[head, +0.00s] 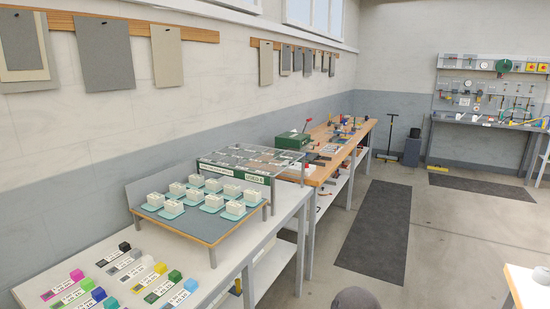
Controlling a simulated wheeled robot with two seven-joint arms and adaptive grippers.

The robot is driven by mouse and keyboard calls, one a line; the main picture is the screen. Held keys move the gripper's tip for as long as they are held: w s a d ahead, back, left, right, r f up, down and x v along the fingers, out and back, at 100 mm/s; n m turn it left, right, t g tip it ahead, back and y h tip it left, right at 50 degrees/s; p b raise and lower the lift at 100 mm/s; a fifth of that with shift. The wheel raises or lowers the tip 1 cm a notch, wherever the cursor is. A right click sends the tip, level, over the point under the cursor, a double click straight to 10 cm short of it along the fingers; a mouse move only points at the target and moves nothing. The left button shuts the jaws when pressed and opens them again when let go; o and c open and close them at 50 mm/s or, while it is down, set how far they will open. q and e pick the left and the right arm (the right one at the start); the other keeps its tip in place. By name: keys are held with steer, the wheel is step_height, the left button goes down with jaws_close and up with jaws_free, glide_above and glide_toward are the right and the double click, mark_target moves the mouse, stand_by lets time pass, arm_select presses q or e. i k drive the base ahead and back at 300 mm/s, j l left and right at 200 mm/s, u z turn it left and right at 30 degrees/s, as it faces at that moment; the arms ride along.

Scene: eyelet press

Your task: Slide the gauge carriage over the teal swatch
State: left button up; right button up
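Neither of my grippers is in view. Several rows of small coloured cubes with labelled cards stand on the white table (205,275) at the lower left. A green cube (175,276) and a light blue cube (190,285) stand to the right. I cannot tell which card is the teal swatch. I cannot make out a gauge carriage.
A sloped stand (215,232) holds several white blocks on teal bases. Behind it is a glass-topped case (236,174). A wooden workbench (320,172) with a green box (292,140) continues along the wall. Open floor with a dark mat (375,235) lies to the right.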

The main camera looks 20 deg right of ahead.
mark_target(339, 132)
steer(key=i+l+z, duration=0.65)
steer(key=z, duration=0.3)
steer(key=i+z, duration=0.45)
steer(key=i+l+z, duration=0.1)
steer(key=i+z, duration=0.3)
steer(key=i, duration=1.5)
steer(key=i+l+u, duration=0.2)
steer(key=i, duration=1.8)
steer(key=i+u, duration=0.3)
steer(key=i, duration=0.15)
steer(key=i+l+u, duration=0.25)
steer(key=i, duration=0.15)
steer(key=i+l+u, duration=0.1)
steer(key=i+u, duration=0.2)
steer(key=i, duration=0.15)
steer(key=i+l+u, duration=0.25)
steer(key=i+l, duration=0.05)
steer(key=i, duration=0.05)
